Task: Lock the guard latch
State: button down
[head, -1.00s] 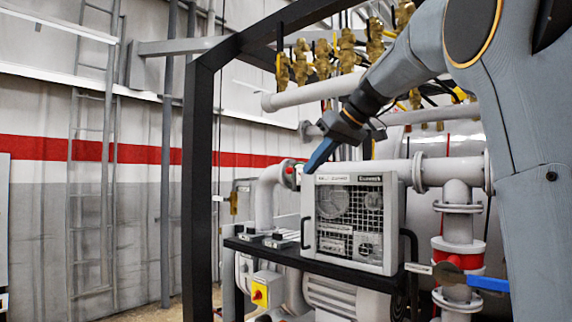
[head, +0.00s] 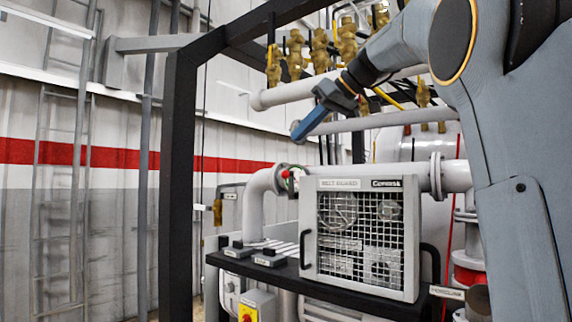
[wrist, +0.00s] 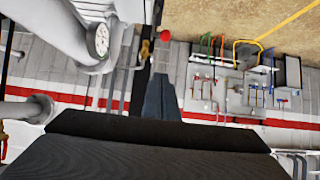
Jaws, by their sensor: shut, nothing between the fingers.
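The belt guard (head: 360,240) is a light grey box with a mesh front and a black handle (head: 304,250) on its left side. Its mesh front appears closed. My gripper (head: 299,135) has blue fingers, shut and empty. It is above the guard's upper left corner, apart from it. In the wrist view the fingers (wrist: 162,82) point towards a red knob (wrist: 165,36), not touching it as far as I can tell.
The guard stands on a black shelf (head: 330,296) with two small labelled blocks (head: 270,258) to its left. A black frame post (head: 180,190) stands left. Grey pipes (head: 258,190) and brass valves (head: 320,48) are behind and above. A yellow switch box (head: 250,308) is below.

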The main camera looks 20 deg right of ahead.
jog(key=w+a+f+p, duration=0.1)
jog(key=f, duration=0.1)
jog(key=w+a+f, duration=0.1)
jog(key=w+f, duration=0.1)
jog(key=w+a+f+p, duration=0.1)
jog(key=f, duration=0.2)
jog(key=shift+w+a+p, duration=0.35)
jog(key=shift+s+d+f, duration=0.15)
jog(key=shift+f, duration=0.2)
jog(key=shift+s+d+f, duration=0.1)
jog(key=shift+s+f, duration=0.1)
jog(key=shift+d, duration=0.1)
jog(key=shift+s+f+t+b, duration=0.15)
jog(key=shift+t+b, duration=0.15)
jog(key=shift+b, duration=0.5)
